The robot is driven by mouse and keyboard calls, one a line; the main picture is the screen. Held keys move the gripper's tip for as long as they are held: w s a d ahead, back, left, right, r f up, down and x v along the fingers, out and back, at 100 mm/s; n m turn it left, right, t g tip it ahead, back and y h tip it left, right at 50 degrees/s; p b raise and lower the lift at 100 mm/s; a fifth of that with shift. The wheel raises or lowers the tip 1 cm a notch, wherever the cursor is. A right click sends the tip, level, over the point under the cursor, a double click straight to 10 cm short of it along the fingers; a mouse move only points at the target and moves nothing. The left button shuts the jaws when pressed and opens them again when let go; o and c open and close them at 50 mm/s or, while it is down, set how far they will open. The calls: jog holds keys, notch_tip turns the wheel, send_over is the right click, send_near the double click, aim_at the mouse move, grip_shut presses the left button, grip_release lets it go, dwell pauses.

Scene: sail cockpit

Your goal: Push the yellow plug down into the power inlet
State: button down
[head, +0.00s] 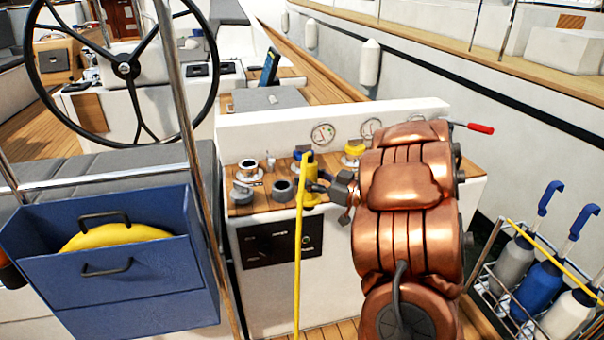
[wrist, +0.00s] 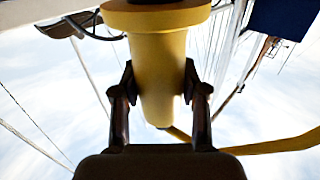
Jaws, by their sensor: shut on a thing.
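The yellow plug (head: 310,168) stands roughly upright at the wooden ledge, with its cable (head: 298,255) hanging down the front of the console. My gripper (head: 320,184) comes from the right and is shut on the plug. In the wrist view, the two dark fingers sit on either side of the plug's body (wrist: 160,75), and its wide collar (wrist: 155,17) is at the top edge. Several round fittings are on the ledge. I cannot tell which one is the power inlet, nor whether the plug touches one, because the plug and my gripper cover that spot.
A chrome-ringed fitting (head: 249,170), a grey cap (head: 242,193) and a dark ring (head: 283,190) lie left of the plug. A yellow-topped fitting (head: 354,149) is behind to the right. A white panel with gauges (head: 322,133) rises behind. A blue bin (head: 110,270) stands at left.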

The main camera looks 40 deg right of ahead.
aim_at(316, 170)
jog(key=shift+s+r+p, duration=0.2)
jog(key=shift+r+p, duration=0.2)
jog(key=shift+r, duration=0.05)
jog(key=shift+r+p, duration=1.1)
jog(key=shift+p, duration=0.05)
jog(key=shift+f, duration=0.1)
